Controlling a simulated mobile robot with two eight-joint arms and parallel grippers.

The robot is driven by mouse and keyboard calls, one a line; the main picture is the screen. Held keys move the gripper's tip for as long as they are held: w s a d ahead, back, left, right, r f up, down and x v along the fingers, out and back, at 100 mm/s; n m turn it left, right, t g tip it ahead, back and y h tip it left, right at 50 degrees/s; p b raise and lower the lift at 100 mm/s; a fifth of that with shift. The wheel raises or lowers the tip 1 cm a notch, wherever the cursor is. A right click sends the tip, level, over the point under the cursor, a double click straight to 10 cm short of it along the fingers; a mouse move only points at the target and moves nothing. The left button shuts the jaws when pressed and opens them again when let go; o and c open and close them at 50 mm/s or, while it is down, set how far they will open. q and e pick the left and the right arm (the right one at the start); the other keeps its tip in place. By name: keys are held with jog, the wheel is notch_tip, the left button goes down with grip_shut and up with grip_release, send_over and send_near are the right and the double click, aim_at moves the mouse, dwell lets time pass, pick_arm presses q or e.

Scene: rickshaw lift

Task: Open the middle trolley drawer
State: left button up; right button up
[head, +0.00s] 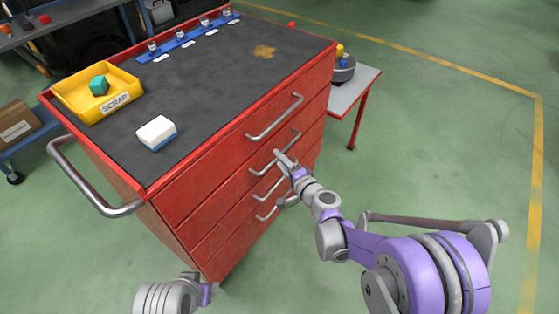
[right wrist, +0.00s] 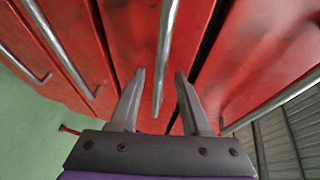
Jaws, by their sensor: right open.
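The red trolley (head: 215,195) stands at centre-left with several stacked drawers, each with a metal bar handle. The top drawer's handle (head: 275,117) is clear in the head view. Its drawers look shut. My right gripper (head: 281,177) is open in front of the drawer fronts and partly covers the lower handles. In the right wrist view, one bar handle (right wrist: 166,45) lies between the two open fingers (right wrist: 159,74). I cannot tell how deep it sits between them or whether they touch it. My left gripper's fingers are not seen; only part of my left arm shows.
On the trolley top are a yellow scrap bin (head: 70,95) with a teal piece (head: 99,86), a white-and-blue block (head: 156,133) and a blue rack (head: 180,43). A side handle (head: 80,185) sticks out left. A grey side table (head: 358,88) stands behind. The green floor at right is clear.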

jog(key=shift+w+a+f, duration=0.1)
jog(key=shift+w+a, duration=0.15)
jog(key=shift+w, duration=0.15)
jog(key=shift+c, duration=0.3)
grip_shut()
dwell(0.9)
